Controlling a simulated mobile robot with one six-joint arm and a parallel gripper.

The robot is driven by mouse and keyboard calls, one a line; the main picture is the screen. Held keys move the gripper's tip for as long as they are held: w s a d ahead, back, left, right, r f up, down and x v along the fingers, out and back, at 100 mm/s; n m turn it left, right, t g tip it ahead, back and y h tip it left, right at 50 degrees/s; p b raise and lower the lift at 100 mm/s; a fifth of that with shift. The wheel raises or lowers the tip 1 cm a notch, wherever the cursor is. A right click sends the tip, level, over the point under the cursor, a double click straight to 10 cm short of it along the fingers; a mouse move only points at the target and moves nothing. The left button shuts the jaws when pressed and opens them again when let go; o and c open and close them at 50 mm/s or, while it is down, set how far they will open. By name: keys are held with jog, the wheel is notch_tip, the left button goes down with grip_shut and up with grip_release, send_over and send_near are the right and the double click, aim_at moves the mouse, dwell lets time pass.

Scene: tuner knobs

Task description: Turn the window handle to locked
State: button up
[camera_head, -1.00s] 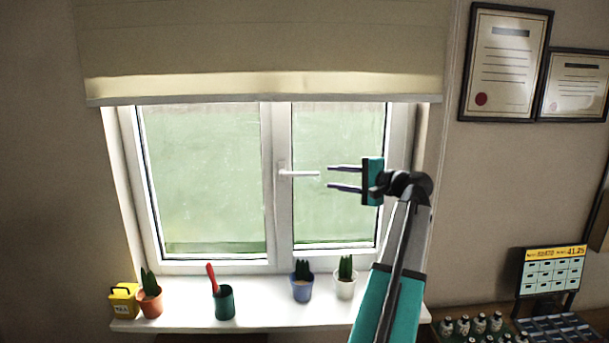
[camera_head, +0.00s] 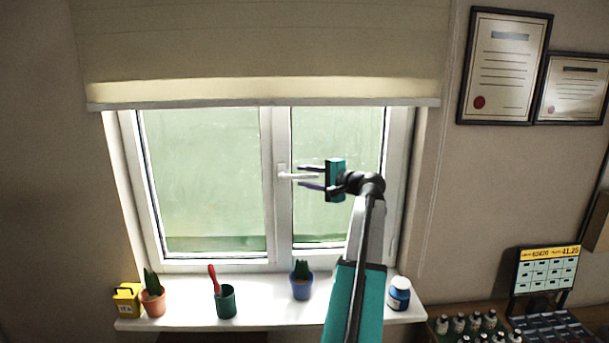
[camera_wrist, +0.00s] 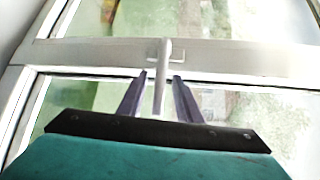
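The white window handle (camera_head: 297,176) is on the middle frame of the window and points sideways to the right. In the wrist view the handle (camera_wrist: 161,85) runs from its mount toward me, between my two fingers. My gripper (camera_head: 309,177) is open, with one dark finger above the handle and one below it. In the wrist view a gap shows between the handle and each finger of my gripper (camera_wrist: 162,88), so they look apart from it. The handle's free end lies close to the teal gripper body.
A roller blind (camera_head: 262,90) hangs above the window. On the sill (camera_head: 262,310) stand a blue cactus pot (camera_head: 301,286), a green pot (camera_head: 225,302), an orange cactus pot (camera_head: 153,302), a yellow box (camera_head: 126,300) and a blue jar (camera_head: 399,294).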

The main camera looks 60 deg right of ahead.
jog(key=shift+w, duration=0.2)
grip_shut()
